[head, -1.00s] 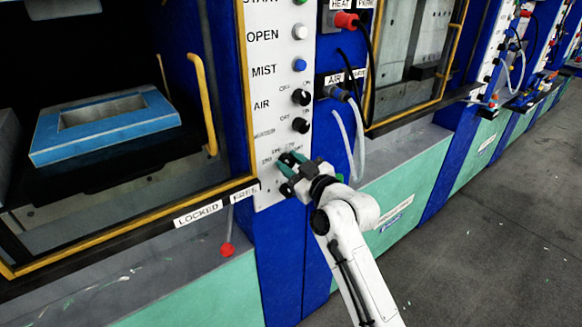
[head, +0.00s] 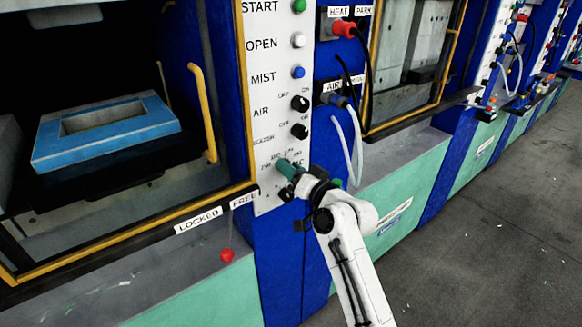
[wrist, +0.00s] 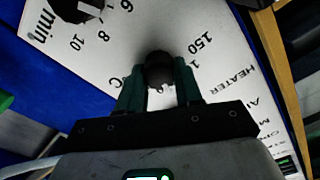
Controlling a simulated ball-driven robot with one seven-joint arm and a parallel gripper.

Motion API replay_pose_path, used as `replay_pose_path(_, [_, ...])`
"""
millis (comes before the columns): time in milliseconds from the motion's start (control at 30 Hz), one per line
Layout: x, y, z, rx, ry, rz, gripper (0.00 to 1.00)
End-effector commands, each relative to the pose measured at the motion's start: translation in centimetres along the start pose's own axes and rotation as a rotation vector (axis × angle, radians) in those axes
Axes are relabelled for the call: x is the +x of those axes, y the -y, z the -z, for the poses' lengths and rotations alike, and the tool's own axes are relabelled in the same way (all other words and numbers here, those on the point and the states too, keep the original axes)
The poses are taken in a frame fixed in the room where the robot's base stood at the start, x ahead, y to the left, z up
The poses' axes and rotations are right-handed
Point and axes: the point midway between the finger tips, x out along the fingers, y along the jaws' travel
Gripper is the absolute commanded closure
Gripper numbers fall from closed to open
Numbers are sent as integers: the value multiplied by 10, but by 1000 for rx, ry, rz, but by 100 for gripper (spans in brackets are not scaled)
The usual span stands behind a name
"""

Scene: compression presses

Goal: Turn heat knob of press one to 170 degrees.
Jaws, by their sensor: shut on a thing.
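The heat knob (wrist: 160,72) is a small dark round knob on the white control panel. In the wrist view it sits between the two green fingers of my gripper (wrist: 160,85), which are shut on it. The printed dial around it shows "150" and "C", with "HEATER" beside it; other dial numbers and the knob's pointer are hidden or unclear. In the head view my gripper (head: 284,168) is at the lower part of the white panel (head: 266,200) and hides the knob.
Another dark knob (wrist: 75,8) with a minutes scale is close by. Above in the head view are the air knob (head: 300,103) and a dark knob (head: 300,131). A yellow handle (head: 203,110) stands left, and hoses (head: 350,145) hang right.

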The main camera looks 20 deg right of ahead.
Motion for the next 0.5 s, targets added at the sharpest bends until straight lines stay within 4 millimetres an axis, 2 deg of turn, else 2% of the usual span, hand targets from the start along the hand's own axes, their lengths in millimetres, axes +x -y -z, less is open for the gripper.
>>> replay_pose_path(200, [0, -1, -1, 123, 3, -2, 96])
replay_pose_path(500, [0, -2, -1, 199, 2, -2, 96])
